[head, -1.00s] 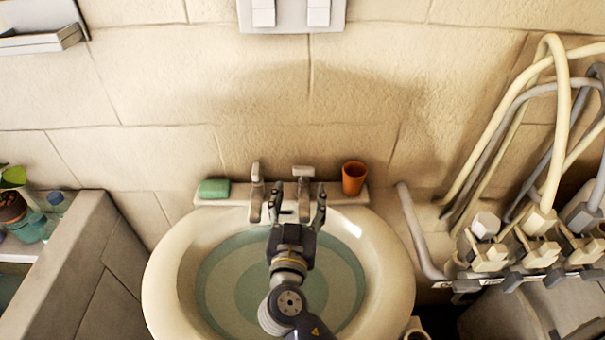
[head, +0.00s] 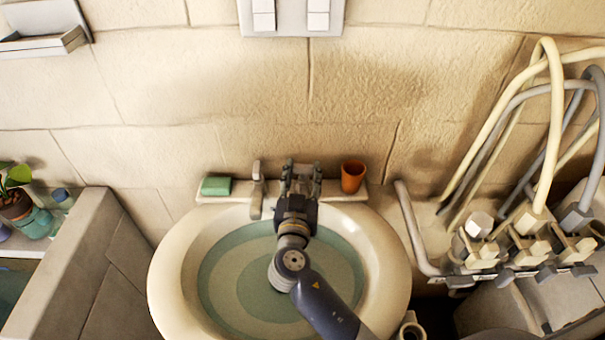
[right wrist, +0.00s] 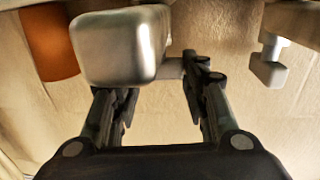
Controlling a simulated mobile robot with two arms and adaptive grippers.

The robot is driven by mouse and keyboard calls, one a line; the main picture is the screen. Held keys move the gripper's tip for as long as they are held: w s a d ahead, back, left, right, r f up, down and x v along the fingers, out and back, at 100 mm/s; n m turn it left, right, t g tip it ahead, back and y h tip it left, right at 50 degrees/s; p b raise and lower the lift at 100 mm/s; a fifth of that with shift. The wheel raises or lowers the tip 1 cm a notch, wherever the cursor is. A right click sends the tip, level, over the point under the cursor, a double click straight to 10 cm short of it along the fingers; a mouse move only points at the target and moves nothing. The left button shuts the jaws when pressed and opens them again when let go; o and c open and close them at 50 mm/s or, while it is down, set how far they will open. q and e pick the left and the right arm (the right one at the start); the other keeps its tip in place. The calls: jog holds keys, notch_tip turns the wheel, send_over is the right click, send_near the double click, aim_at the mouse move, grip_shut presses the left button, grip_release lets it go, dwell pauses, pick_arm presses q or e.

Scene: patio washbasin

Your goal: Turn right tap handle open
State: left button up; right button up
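The right tap (head: 303,170) stands on the back ledge of the basin, mostly covered by my right gripper (head: 301,177) in the head view. In the right wrist view its metal handle (right wrist: 117,48) looms large and close as a rounded grey block. The fingers of my right gripper (right wrist: 163,88) are spread apart, with the tap between or just beyond them. I cannot tell whether they touch it. The left tap (head: 257,188) stands to the left, and shows at the right of the right wrist view (right wrist: 270,62). My left gripper is not in view.
An orange cup (head: 352,176) stands close to the right of the gripper. A green soap bar (head: 216,186) lies at the ledge's left end. The round basin (head: 168,262) is below my arm. Pipes and valves (head: 535,245) crowd the right side.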

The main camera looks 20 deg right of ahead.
jog(key=shift+d+f+n+y, duration=0.1)
jog(key=shift+d+n+y, duration=0.1)
jog(key=shift+n+y, duration=0.3)
jog(key=shift+n+t+y+b, duration=0.3)
jog(key=shift+t+y, duration=0.1)
jog(key=shift+y, duration=0.3)
jog(key=o, duration=1)
jog(key=shift+o, duration=0.2)
jog(key=shift+s, duration=0.1)
jog(key=v, duration=1.2)
